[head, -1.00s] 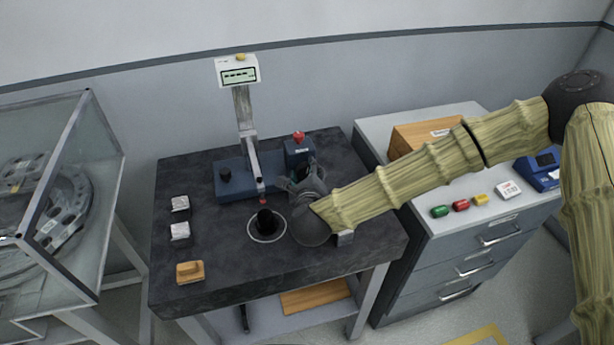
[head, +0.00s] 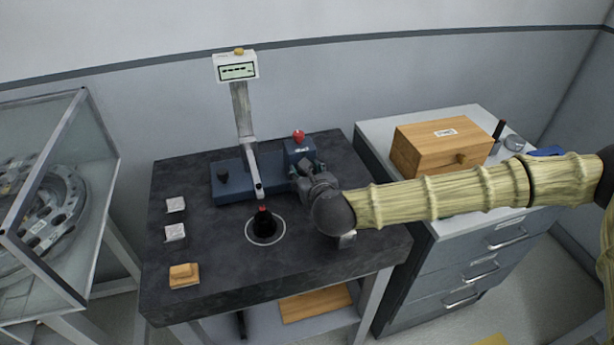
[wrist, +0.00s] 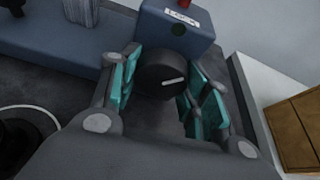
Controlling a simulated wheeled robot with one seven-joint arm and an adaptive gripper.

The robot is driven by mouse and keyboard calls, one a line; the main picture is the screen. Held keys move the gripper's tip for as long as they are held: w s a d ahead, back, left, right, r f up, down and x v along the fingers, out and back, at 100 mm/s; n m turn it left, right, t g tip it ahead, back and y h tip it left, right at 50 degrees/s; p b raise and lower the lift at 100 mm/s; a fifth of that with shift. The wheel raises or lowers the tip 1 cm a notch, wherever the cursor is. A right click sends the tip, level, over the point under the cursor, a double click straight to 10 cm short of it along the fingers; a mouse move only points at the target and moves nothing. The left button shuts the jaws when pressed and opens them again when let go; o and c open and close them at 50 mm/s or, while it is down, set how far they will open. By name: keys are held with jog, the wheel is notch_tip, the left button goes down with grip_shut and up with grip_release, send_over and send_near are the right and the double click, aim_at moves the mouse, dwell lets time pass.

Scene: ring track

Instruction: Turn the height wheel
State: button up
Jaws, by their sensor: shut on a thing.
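The height wheel (wrist: 160,75) is a dark round knob with a pale mark line on its face, at the front of a blue block (wrist: 178,32). In the wrist view it sits between the teal-padded fingers of my gripper (wrist: 158,92). My gripper (head: 311,180) is shut on the wheel at the right end of the blue instrument base (head: 230,186). In the head view the wheel is hidden behind my gripper. A display (head: 237,69) with dashes tops the instrument's column (head: 243,115). A red knob (head: 299,136) stands on the block.
A black object with a red top (head: 263,222) stands in a white ring on the dark table (head: 200,270), left of my gripper. Two small pale blocks (head: 175,232) and a wooden piece (head: 184,276) lie at left. A drawer cabinet (head: 455,250) with a wooden box (head: 440,145) stands right.

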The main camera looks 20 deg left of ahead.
jog(key=shift+r, duration=0.1)
dwell(0.3)
jog(key=o, duration=1)
jog(key=v, duration=1.2)
jog(key=shift+w+d, duration=0.1)
